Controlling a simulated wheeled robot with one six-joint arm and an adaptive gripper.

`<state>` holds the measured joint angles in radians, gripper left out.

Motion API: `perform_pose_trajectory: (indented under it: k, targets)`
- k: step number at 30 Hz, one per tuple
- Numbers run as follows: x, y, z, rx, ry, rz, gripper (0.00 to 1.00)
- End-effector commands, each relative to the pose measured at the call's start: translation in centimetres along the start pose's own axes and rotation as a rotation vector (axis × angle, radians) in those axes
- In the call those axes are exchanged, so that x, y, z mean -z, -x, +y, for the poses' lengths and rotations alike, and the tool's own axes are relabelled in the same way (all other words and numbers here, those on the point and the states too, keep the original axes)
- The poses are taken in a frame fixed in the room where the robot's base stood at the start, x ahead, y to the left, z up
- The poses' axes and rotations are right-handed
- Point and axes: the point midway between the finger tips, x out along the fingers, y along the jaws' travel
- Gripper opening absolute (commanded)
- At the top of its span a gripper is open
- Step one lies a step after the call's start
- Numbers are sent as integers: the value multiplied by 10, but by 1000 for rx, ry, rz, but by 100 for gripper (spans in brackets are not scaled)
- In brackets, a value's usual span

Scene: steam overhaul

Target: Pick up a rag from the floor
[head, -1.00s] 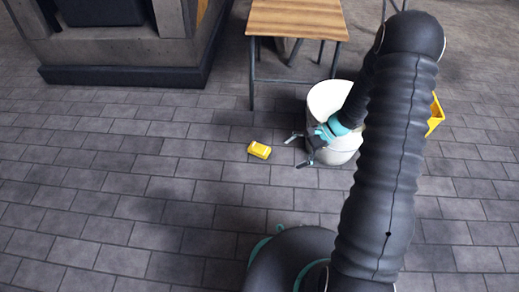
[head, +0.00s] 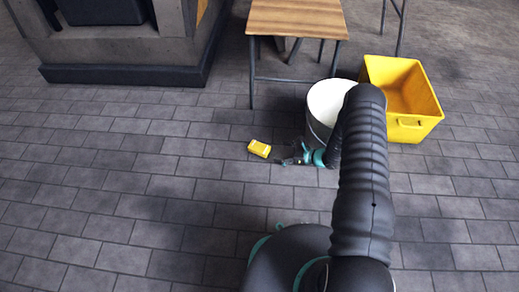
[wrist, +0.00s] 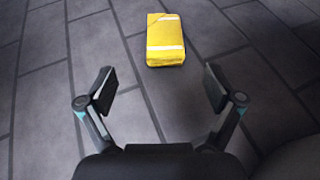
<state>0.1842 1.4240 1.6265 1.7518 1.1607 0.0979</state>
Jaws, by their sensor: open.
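A yellow folded rag (head: 259,149) lies on the paved floor, left of the white bucket in the head view. In the wrist view the rag (wrist: 165,40) is at the top centre, a yellow block with pale stripes. My gripper (head: 285,155) is low over the floor, just to the right of the rag in the head view. In the wrist view my gripper (wrist: 158,90) is open and empty, with its two fingers apart and the rag beyond their tips. The rag appears apart from both fingers.
A white bucket (head: 322,105) stands close behind my gripper. A yellow crate (head: 418,128) stands to its right. A wooden-topped table (head: 296,18) with metal legs is behind. A heavy dark-based block (head: 125,75) is at the back left. The floor at left is clear.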

Motion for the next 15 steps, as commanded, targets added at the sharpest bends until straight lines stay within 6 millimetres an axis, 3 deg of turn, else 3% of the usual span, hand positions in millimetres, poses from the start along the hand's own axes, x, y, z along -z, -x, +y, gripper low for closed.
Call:
perform_pose_trajectory:
  k: [6,15]
  targets:
    - [1,-40,0,-3,3,0,92]
    - [1,-61,0,-3,2,0,92]
